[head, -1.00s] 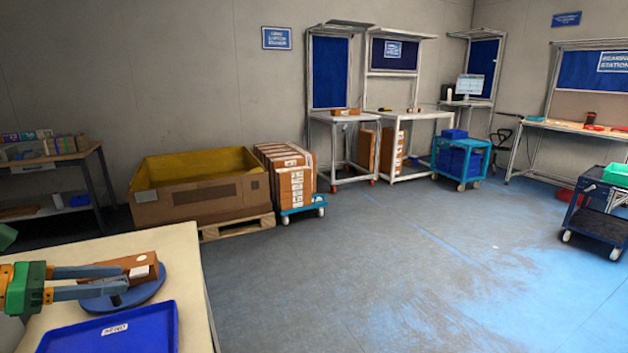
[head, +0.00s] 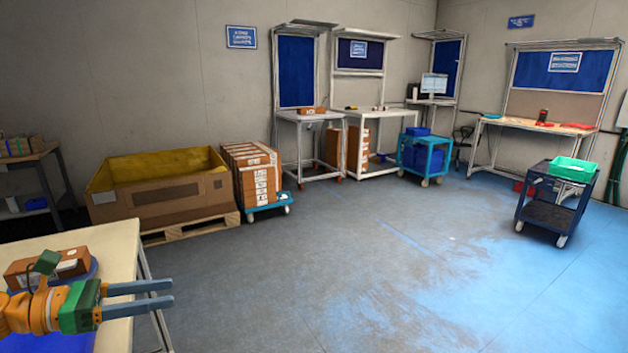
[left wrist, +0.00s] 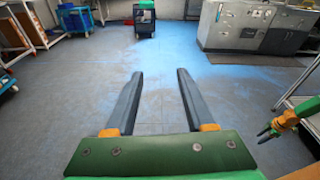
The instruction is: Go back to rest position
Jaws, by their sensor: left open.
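My left gripper (head: 172,295) reaches in from the lower left of the head view, past the right edge of the pale table (head: 115,255). Its two grey fingers are apart with nothing between them. The left wrist view shows the same open fingers (left wrist: 155,75) over bare floor. A blue tray (head: 70,340) shows below the arm, mostly hidden.
A large yellow-lined carton (head: 160,205) stands on a pallet. A stack of boxes (head: 255,180) stands on a blue dolly. White workbenches (head: 310,116) line the back wall. A dark cart (head: 550,212) holds a green bin (head: 572,168). The middle floor is clear.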

